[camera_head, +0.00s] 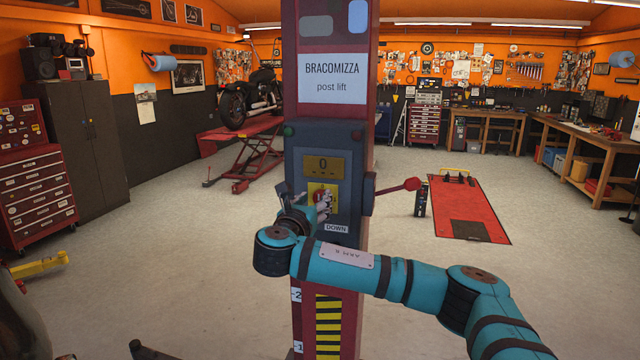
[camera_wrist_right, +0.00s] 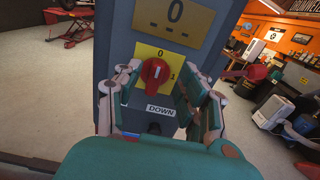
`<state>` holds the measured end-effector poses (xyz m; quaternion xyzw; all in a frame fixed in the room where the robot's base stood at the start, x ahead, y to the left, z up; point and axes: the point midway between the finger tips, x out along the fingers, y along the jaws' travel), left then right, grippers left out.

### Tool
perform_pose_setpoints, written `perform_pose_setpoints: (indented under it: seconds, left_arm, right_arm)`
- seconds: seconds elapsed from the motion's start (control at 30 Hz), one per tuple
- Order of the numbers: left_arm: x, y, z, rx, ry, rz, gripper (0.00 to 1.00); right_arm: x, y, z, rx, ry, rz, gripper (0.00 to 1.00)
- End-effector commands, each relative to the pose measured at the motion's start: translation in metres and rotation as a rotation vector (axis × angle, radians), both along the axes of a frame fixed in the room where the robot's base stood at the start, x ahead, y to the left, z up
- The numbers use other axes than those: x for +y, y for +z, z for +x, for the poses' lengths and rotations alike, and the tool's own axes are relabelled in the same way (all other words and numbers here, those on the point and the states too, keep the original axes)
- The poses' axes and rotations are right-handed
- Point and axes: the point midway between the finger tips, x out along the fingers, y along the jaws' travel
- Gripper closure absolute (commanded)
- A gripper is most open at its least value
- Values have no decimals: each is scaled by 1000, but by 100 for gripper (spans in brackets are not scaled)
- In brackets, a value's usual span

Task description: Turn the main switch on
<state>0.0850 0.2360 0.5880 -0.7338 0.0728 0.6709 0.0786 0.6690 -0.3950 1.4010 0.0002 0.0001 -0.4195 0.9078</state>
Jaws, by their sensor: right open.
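The main switch is a red rotary knob (camera_wrist_right: 155,72) on a yellow plate marked 0 and 1, on the grey control box of the post lift. It looks turned towards the 0. In the head view the knob (camera_head: 319,195) is partly covered by my right gripper (camera_head: 305,199). My right gripper also shows in the wrist view (camera_wrist_right: 160,82), open, with its fingers on both sides of the knob. I cannot tell whether they touch it. My left gripper is not in view.
A display reading 0 (camera_head: 323,167) sits above the switch, and a DOWN label (camera_head: 336,228) below it. A red-tipped lever (camera_head: 410,184) sticks out right of the box. A red floor lift (camera_head: 466,208) lies behind on the right. The floor around the post is mostly clear.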

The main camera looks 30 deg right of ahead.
Motion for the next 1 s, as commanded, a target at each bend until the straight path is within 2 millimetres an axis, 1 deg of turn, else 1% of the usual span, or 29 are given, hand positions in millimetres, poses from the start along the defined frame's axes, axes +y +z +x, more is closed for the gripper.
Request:
perform_pose_setpoints:
  seconds: [0.03,0.2,0.3,0.43,0.7,1.0]
  left_arm:
    - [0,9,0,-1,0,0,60]
    - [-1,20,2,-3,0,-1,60]
    - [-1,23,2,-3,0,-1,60]
    - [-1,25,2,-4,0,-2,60]
    - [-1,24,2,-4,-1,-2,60]
    - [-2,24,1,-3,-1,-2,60]
  right_arm:
    - [-9,4,6,2,-5,-2,60]
    - [-29,3,24,1,-3,-1,60]
    - [-36,1,31,2,-1,-1,60]
    - [-41,0,35,0,0,0,60]
    - [-41,-1,36,0,1,0,60]
    - [-41,-1,36,0,1,0,99]
